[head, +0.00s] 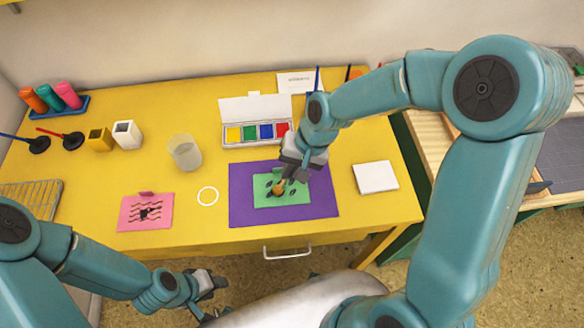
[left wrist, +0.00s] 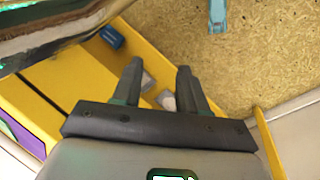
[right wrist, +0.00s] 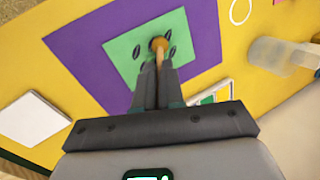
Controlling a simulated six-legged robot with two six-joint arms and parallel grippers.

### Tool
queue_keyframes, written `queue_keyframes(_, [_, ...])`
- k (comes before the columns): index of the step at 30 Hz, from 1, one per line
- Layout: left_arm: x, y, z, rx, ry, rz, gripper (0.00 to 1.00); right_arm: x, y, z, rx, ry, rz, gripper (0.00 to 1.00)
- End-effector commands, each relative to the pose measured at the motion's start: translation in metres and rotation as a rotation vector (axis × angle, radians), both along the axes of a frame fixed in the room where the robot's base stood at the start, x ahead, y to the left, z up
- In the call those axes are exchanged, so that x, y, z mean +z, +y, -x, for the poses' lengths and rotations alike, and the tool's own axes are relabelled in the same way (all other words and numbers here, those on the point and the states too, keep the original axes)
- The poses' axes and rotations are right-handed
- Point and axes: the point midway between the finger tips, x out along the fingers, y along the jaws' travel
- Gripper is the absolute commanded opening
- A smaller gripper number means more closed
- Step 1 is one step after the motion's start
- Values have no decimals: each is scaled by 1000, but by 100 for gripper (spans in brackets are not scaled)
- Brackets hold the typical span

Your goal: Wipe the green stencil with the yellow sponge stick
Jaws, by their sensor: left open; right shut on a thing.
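The green stencil (head: 299,197) with dark leaf-shaped cutouts lies on a purple mat (head: 240,208) near the front of the yellow table. My right gripper (head: 291,174) is over the stencil, shut on the handle of the yellow sponge stick (head: 280,187). In the right wrist view the sponge stick's round orange-yellow head (right wrist: 158,43) is at the stencil (right wrist: 122,48), among the leaf cutouts. I cannot tell whether it touches. My left gripper (head: 218,283) is open and empty, low in front of the table; its spread fingers show in the left wrist view (left wrist: 158,78).
An open paint box (head: 257,144) stands behind the mat, and a white square (head: 375,177) lies right of it. A drawer handle (head: 287,253) juts out in front.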

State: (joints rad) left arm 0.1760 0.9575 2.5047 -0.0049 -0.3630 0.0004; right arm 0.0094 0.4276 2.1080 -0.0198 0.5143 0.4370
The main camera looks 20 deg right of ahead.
Motion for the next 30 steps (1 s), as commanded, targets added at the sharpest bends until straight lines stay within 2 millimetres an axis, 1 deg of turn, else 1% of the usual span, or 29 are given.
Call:
queue_keyframes(3, [-1, 0, 0, 0, 0, 0, 43, 0, -6, 2, -1, 0, 0, 0])
queue_keyframes(17, [-3, 0, 0, 0, 0, 0, 43, -1, -20, 6, -1, 0, 0, 0])
queue_keyframes(25, [3, 0, 0, 0, 0, 0, 43, 8, -20, 7, 0, 1, 0, 0])
queue_keyframes(30, [3, 0, 0, 0, 0, 0, 43, 8, -20, 7, 0, 1, 0, 0])
